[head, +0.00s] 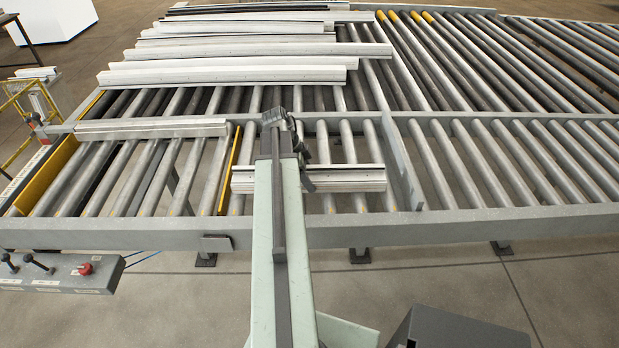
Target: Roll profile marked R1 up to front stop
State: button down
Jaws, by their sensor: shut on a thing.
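A short silvery profile (350,178) lies crosswise on the rollers of the front lane, on both sides of my arm. No R1 mark is legible on it, so I cannot tell if it is the named one. My gripper (304,165) is shut on this profile near its middle; a dark finger shows against its near side. My arm hides part of the profile and the other finger. Another profile (150,128) lies further left at the lane's far edge. A yellow plate (48,175) stands at the lane's left end; I cannot tell which part is the front stop.
Several longer profiles (220,75) lie on the rear rollers. A yellow strip (229,170) runs between rollers, close to the held profile's left end. A grey rail (150,233) borders the front. A control box (60,272) hangs at lower left. The right rollers (500,160) are bare.

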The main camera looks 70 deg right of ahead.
jog(key=shift+c, duration=1.2)
grip_release()
jog(key=p+v, duration=0.7)
jog(key=shift+s+r, duration=0.1)
jog(key=shift+r, duration=0.1)
jog(key=shift+w+r, duration=0.25)
jog(key=shift+r, duration=0.05)
jog(key=shift+f, duration=0.1)
